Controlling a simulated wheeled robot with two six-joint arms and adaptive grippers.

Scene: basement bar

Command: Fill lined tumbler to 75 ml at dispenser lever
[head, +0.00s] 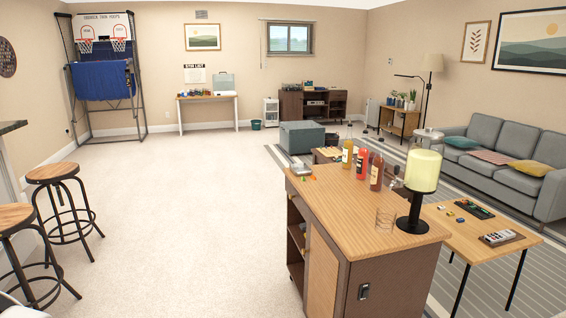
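A clear glass tumbler (385,218) stands upright on the wooden top of the bar cabinet (340,210). It looks empty; its lines are too small to make out. Just right of it stands what looks like the dispenser (422,170), a pale yellow cylinder on a black stem and round base. A small dark and metallic part (397,182) shows at its left side; I cannot tell whether it is the lever. The tumbler is left of the black base, apart from it. Neither of my grippers is in view.
Several bottles, including a yellow one (347,154) and a red one (362,163), stand behind the tumbler. A low table (470,250) with small items is right of the cabinet. Bar stools (60,200) stand at the left. The carpet (190,220) between is clear.

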